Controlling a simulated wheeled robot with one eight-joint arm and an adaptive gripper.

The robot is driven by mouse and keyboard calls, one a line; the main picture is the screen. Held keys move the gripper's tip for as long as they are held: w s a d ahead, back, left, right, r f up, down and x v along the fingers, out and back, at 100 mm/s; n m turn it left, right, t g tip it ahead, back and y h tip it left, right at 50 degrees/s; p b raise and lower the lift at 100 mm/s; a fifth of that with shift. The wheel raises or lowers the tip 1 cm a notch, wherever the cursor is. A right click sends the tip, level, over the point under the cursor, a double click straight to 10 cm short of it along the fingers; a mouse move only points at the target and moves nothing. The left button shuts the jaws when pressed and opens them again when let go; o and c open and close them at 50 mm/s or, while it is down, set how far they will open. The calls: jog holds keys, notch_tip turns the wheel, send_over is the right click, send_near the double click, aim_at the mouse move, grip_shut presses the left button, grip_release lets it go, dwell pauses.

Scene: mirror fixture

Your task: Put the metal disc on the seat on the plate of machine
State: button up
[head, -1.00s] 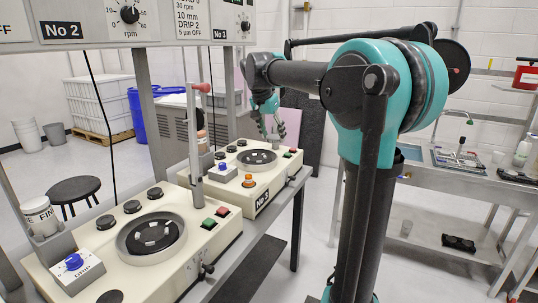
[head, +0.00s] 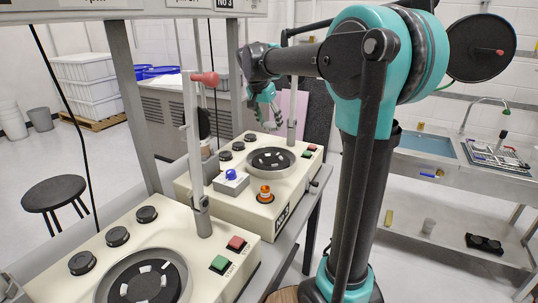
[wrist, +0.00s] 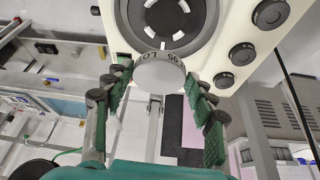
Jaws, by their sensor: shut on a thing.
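My gripper (wrist: 158,74) is shut on a pale metal disc (wrist: 160,80) with dark lettering on its rim, held between the green finger pads. In the head view, my gripper (head: 266,105) hangs behind and above machine No 3 (head: 250,209); the disc cannot be made out there. The dark round plate (head: 271,160) of that machine, with several pale segments, lies in a grey ring. In the wrist view, a plate (wrist: 167,18) with pale segments lies just beyond the disc, which appears apart from it and overlaps the ring's edge in the picture.
A nearer machine (head: 205,250) of the same kind has its own plate (head: 150,283) and an upright post with a red knob (head: 205,78). A sink bench (head: 450,170) stands right.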

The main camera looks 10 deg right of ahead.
aim_at(271, 160)
notch_tip(271, 160, down, 13)
jog(key=shift+f, duration=0.1)
jog(key=o, duration=1.2)
jog(key=shift+o, duration=0.2)
jog(key=v, duration=1.2)
